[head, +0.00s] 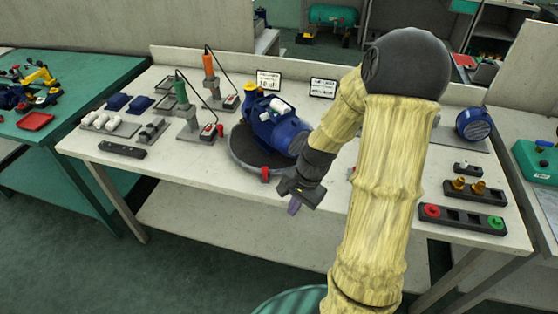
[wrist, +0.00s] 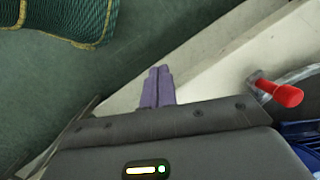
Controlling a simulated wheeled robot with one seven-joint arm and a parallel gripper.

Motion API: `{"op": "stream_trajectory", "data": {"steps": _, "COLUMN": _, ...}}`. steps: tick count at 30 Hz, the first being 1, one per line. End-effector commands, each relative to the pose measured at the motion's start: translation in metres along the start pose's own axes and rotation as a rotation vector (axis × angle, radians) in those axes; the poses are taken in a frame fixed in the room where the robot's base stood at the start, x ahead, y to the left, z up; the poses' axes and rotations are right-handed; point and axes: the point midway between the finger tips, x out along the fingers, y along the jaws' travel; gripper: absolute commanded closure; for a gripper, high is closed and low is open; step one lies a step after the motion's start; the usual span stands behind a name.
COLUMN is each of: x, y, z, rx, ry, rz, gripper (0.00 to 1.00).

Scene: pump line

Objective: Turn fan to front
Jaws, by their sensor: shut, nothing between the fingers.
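A blue pump unit (head: 280,132) with a white piece on top lies on a round dark grey turntable (head: 243,156) in the middle of the bench. Its right side is partly hidden by my arm, and I cannot tell which end has the fan. A red handle (head: 265,173) stands at the turntable's front edge; it also shows at the right of the wrist view (wrist: 283,93). My gripper (head: 294,208) is at the bench's front edge, right of and nearer than the handle, and apart from it. Its purple fingers (wrist: 157,75) are closed together and empty.
Two upright tools, green (head: 181,93) and orange (head: 208,65), stand left of the pump on stands with cables. A tray with red and green buttons (head: 462,216) lies at the right. A round blue part (head: 473,124) stands behind it. The bench front edge (head: 190,183) is clear.

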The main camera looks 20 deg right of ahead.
Motion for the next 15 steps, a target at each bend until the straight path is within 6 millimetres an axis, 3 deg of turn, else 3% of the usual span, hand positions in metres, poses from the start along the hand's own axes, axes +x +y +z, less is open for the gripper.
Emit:
{"op": "stream_trajectory", "data": {"steps": 1, "x": -0.021, "y": -0.002, "z": -0.005, "rx": 0.093, "ry": -0.035, "rz": -0.025, "gripper": 1.00}}
{"op": "stream_trajectory", "data": {"steps": 15, "x": -0.095, "y": -0.006, "z": -0.076, "rx": 0.899, "ry": -0.401, "rz": -0.325, "gripper": 1.00}}
